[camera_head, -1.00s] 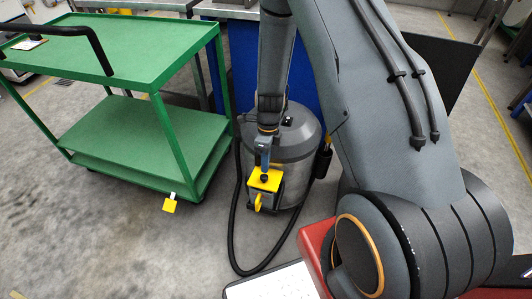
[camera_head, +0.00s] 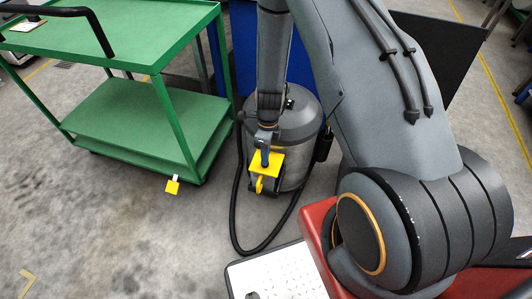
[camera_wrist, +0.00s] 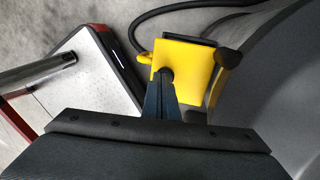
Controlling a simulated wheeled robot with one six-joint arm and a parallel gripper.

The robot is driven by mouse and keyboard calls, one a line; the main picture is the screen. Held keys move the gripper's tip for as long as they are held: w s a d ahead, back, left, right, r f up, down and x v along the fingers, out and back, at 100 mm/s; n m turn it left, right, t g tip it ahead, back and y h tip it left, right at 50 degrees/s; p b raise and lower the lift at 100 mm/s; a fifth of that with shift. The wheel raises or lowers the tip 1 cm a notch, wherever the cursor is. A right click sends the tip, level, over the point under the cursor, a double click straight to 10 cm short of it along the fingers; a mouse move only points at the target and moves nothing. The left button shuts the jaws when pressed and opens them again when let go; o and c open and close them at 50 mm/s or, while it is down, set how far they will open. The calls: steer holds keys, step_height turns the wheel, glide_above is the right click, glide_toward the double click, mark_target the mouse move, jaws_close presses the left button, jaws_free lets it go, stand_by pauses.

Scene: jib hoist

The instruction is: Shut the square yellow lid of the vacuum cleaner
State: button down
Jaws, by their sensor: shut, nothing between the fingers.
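The vacuum cleaner (camera_head: 300,125) is a grey drum standing on the floor. A small dark box on its front carries the square yellow lid (camera_head: 265,170). A smaller yellow part (camera_head: 259,185) hangs below the lid. In the wrist view the lid (camera_wrist: 197,58) lies just beyond my fingertips, with a dark edge of the box behind it. My gripper (camera_head: 265,160) is shut and empty, pointing down at the lid. In the wrist view its fingertips (camera_wrist: 166,78) overlap the lid's near edge; I cannot tell for sure whether they touch it. The lid's hinge and exact angle are unclear.
A black hose (camera_head: 237,205) loops on the floor left of the drum. A blue panel (camera_head: 242,45) is behind the drum. Open floor lies at lower left.

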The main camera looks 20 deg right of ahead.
steer(key=shift+s, duration=0.1)
steer(key=shift+r+p, duration=0.45)
steer(key=s+r+n+p, duration=0.25)
steer(key=r+n, duration=0.35)
steer(key=r, duration=0.9)
steer(key=s+r+n+p, duration=0.2)
steer(key=s+r+n, duration=0.35)
steer(key=r, duration=0.95)
steer(key=s+r+n+t+h, duration=0.1)
steer(key=s+r+n, duration=0.7)
steer(key=n, duration=0.5)
steer(key=shift+s+d+r+n+t+p, duration=0.25)
steer(key=shift+r+n+t+p, duration=0.1)
steer(key=shift+r+p, duration=0.1)
steer(key=shift+d, duration=0.15)
